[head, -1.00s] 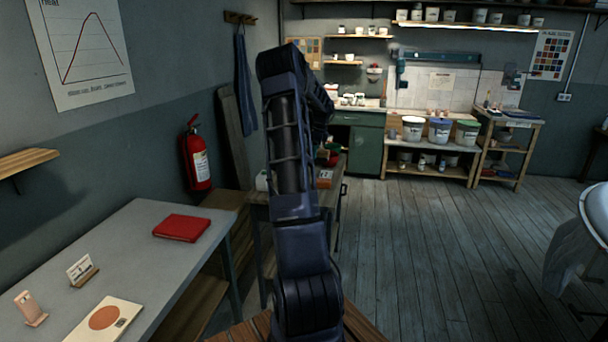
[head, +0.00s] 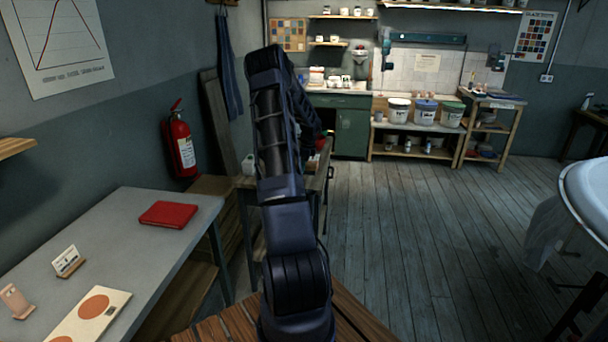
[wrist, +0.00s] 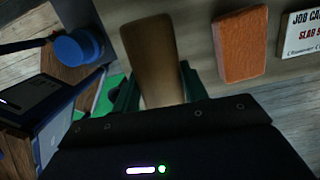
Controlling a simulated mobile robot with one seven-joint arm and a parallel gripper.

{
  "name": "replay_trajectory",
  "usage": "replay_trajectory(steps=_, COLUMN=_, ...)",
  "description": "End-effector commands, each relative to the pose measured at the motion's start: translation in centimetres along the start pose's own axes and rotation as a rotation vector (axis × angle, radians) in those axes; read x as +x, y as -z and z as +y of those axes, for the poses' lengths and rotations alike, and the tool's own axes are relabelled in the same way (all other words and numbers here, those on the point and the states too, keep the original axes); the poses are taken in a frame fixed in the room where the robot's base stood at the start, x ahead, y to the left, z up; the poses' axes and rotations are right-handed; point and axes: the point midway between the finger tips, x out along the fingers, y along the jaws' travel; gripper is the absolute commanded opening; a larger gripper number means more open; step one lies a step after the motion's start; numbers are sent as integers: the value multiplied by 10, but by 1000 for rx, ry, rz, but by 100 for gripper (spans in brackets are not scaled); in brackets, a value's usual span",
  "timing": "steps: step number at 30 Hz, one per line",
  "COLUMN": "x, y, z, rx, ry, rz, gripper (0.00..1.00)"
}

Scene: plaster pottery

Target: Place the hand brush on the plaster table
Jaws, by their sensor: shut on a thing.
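In the wrist view my gripper (wrist: 156,82) is shut on a tan-brown wooden piece, seemingly the handle of the hand brush (wrist: 150,50). It sits between the two green fingers. No bristles show. In the head view my raised arm hides the gripper and the brush. A grey-topped table (head: 125,235) stands at the left. A white, round-edged surface (head: 590,185) with cloth hanging from it is cut off at the right edge. I cannot tell which of these is the plaster table.
In the wrist view an orange block (wrist: 240,45) and a printed card (wrist: 302,30) are beside the brush. A bench with buckets (head: 424,112) stands at the back. The wooden floor (head: 420,230) is open.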

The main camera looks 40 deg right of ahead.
Motion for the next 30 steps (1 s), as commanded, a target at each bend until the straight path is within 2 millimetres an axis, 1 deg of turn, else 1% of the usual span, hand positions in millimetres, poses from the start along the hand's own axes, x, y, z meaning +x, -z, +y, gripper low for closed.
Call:
replay_trajectory(steps=5, x=10, y=2, z=0, rx=0, ry=-1, rz=0, gripper=19)
replay_trajectory(steps=9, x=29, y=5, z=0, rx=1, ry=-2, rz=0, gripper=19)
replay_trajectory(steps=13, x=43, y=7, z=0, rx=1, ry=-1, rz=0, gripper=19)
replay_trajectory(steps=25, x=47, y=7, z=0, rx=0, ry=0, rz=0, gripper=19)
replay_trajectory(steps=26, x=47, y=7, z=0, rx=0, ry=0, rz=0, gripper=49)
replay_trajectory(steps=28, x=47, y=7, z=0, rx=0, ry=0, rz=0, gripper=63)
replay_trajectory(steps=29, x=47, y=7, z=0, rx=0, ry=0, rz=0, gripper=65)
replay_trajectory(steps=30, x=47, y=7, z=0, rx=0, ry=0, rz=0, gripper=65)
